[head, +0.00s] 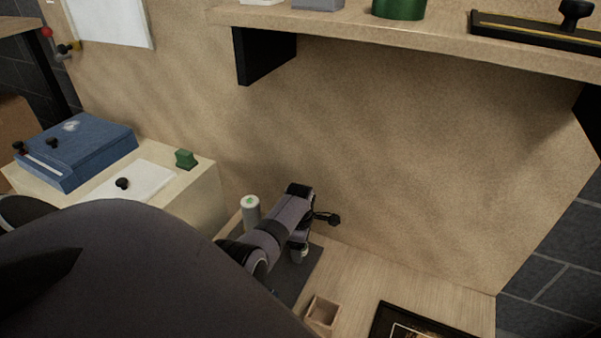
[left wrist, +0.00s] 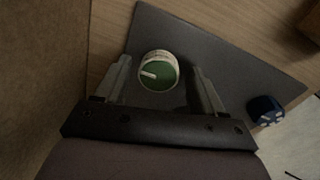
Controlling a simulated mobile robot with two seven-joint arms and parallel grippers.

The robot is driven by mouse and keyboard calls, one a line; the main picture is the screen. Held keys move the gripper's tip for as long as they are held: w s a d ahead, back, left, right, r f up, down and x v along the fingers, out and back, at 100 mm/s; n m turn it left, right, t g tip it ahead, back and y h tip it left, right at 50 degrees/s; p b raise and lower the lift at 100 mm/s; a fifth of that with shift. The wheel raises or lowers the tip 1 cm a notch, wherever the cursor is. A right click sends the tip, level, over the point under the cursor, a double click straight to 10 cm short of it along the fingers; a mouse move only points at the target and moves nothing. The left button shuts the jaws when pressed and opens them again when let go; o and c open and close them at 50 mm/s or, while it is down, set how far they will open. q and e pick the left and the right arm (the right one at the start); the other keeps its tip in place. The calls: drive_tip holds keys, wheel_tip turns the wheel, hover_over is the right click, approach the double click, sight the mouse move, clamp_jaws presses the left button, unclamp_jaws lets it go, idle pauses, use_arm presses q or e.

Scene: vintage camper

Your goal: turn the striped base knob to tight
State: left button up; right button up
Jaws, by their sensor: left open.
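A round knob (left wrist: 158,71) with a green face, a white stripe and a pale marked rim shows in the left wrist view. It is over the dark grey mat (left wrist: 225,45). The stripe points to the left in that view. My left gripper (left wrist: 159,67) is open, one finger to each side of the knob, with gaps showing. I cannot tell how high the fingertips are above it. In the head view my left arm reaches over the mat (head: 307,268) and hides much of it. My right gripper is not in view.
A dark blue object (left wrist: 265,111) lies right of my fingers. A small wooden box (head: 322,314) and a dark frame (head: 415,325) are nearer. The wall (head: 400,150) rises behind; a shelf (head: 350,33) overhangs.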

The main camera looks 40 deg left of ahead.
use_arm(q)
drive_tip(key=shift+f, duration=0.2)
drive_tip(key=c, duration=1.1)
drive_tip(key=shift+o, duration=0.2)
